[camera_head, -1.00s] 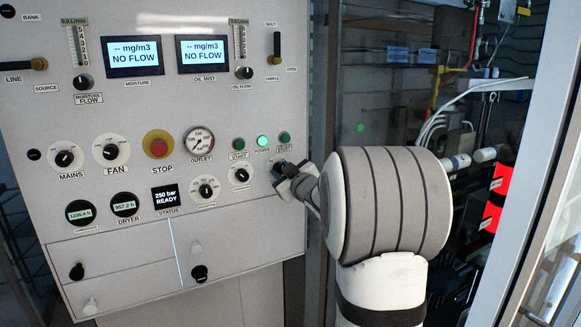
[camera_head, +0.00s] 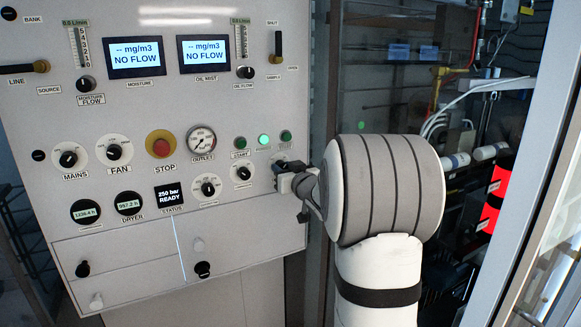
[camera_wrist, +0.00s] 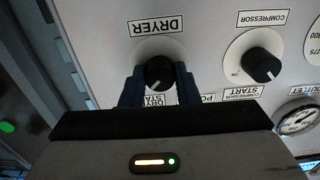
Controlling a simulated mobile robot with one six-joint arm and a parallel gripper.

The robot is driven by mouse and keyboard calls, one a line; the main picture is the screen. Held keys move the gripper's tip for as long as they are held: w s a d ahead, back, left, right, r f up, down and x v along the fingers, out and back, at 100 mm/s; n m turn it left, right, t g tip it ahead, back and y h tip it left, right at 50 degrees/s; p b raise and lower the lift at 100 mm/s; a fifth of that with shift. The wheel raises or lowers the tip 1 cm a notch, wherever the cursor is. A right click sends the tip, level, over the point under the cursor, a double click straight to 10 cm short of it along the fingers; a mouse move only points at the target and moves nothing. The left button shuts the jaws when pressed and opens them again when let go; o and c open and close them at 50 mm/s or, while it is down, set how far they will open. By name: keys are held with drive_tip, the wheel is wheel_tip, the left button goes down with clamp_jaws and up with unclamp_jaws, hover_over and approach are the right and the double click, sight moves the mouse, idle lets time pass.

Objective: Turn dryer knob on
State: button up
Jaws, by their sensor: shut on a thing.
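The dryer knob (camera_wrist: 158,72) is a round black knob on a pale dial, under the DRYER label in the wrist view. My gripper (camera_wrist: 159,82) has its two dark fingers on either side of the knob, shut on it. In the head view, my gripper (camera_head: 284,177) is at the right edge of the white panel (camera_head: 100,240), and its body hides the knob there. The exact angle of the knob's pointer is hard to make out.
The compressor knob (camera_wrist: 260,65) is close beside the dryer knob. The start, power and other buttons (camera_head: 263,140) sit just above my gripper. A red STOP button (camera_head: 161,147) is farther left. A glass-fronted cabinet stands right of the panel.

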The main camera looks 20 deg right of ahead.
drive_tip(key=shift+r, duration=0.4)
drive_tip(key=o, duration=0.8)
drive_tip(key=shift+s, duration=0.1)
drive_tip(key=shift+o, duration=0.9)
drive_tip(key=shift+f, duration=0.25)
drive_tip(key=s+b, duration=0.2)
drive_tip(key=s, duration=0.6)
